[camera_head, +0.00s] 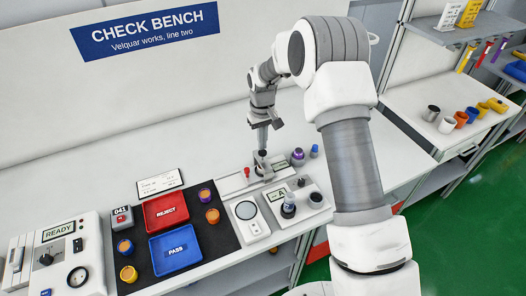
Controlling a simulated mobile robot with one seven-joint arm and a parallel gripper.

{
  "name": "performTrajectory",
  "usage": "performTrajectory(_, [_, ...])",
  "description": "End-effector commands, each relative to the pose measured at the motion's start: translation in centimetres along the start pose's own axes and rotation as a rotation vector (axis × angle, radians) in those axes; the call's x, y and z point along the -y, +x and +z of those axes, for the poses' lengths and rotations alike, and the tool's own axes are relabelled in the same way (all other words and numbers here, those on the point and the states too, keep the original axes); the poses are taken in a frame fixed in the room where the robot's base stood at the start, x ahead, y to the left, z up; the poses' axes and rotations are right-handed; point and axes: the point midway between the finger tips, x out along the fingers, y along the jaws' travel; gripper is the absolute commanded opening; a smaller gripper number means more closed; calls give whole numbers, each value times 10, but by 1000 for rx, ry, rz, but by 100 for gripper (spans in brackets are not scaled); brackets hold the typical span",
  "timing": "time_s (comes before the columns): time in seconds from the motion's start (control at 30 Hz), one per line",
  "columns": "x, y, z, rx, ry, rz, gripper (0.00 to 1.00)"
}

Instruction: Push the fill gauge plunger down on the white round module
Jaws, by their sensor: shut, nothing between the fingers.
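My gripper (263,148) is shut and points down, with nothing seen between its fingers. It is directly above a small grey stand (263,168) on the bench, which looks like the fill gauge. A dark tip shows where the fingers meet the top of the stand; I cannot tell whether they touch or how far down the plunger is. The white round module is not clearly made out; any module under the gauge is too small or hidden to tell.
Close by are a red-knobbed lever (247,172), a purple-topped piece (297,157), a blue piece (314,151) and a white device with a round dial (246,210). The red REJECT tray (166,212) and blue PASS tray (176,252) lie left on a dark mat.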

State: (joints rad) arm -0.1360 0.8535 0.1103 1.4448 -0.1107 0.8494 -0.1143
Motion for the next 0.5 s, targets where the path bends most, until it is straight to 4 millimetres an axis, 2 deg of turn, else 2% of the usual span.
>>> performTrajectory(0.5, [0,5,0,0,0,0,0])
